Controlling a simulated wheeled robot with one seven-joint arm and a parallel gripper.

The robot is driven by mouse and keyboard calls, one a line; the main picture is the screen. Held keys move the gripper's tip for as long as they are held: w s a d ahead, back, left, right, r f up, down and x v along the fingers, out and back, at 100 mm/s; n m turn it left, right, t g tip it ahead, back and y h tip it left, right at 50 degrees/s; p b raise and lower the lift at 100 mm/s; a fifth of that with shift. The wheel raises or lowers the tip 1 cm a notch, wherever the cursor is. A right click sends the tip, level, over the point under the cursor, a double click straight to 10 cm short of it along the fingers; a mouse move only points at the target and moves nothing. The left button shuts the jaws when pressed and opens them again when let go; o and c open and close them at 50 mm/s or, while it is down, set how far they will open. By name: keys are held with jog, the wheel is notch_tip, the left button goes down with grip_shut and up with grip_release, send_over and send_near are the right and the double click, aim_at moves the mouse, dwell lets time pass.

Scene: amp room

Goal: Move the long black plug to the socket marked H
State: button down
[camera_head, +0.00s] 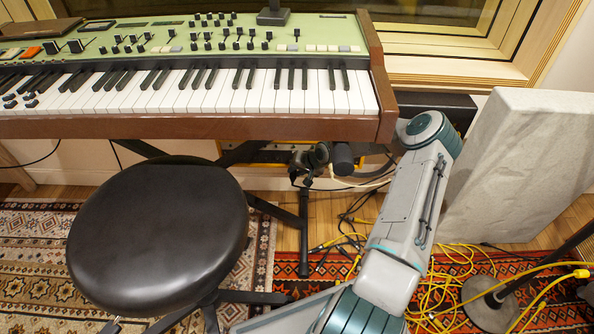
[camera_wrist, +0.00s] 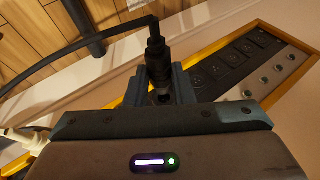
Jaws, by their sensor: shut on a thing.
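In the wrist view, my gripper (camera_wrist: 160,84) is shut on a long black plug (camera_wrist: 156,50). The plug lies between the two fingers, and a black cable (camera_wrist: 75,47) runs from its far end to the left. A panel (camera_wrist: 290,62) with a yellow edge and a row of black sockets (camera_wrist: 231,59) lies beyond and to the right of the plug. The plug looks apart from the visible sockets. The marking H is not legible, and part of the panel is hidden behind my gripper. In the head view the yellow-edged unit (camera_head: 262,156) shows partly under the keyboard.
The keyboard (camera_head: 190,127) overhangs the unit on a dark stand (camera_head: 304,230). A black stool (camera_head: 158,225) stands in front. Yellow cables (camera_head: 440,290) lie on the rug at right. A grey panel (camera_head: 520,165) stands right of my arm. A whitish plug (camera_wrist: 22,138) shows at left in the wrist view.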

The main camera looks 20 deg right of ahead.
aim_at(294, 178)
jog(key=shift+s, duration=0.1)
jog(key=shift+s+a+p, duration=0.25)
jog(key=shift+s+a, duration=0.05)
jog(key=shift+s, duration=0.35)
jog(key=shift+s+a+p, duration=0.2)
jog(key=shift+s+a, duration=0.1)
jog(key=shift+s, duration=0.35)
jog(key=shift+r, duration=0.1)
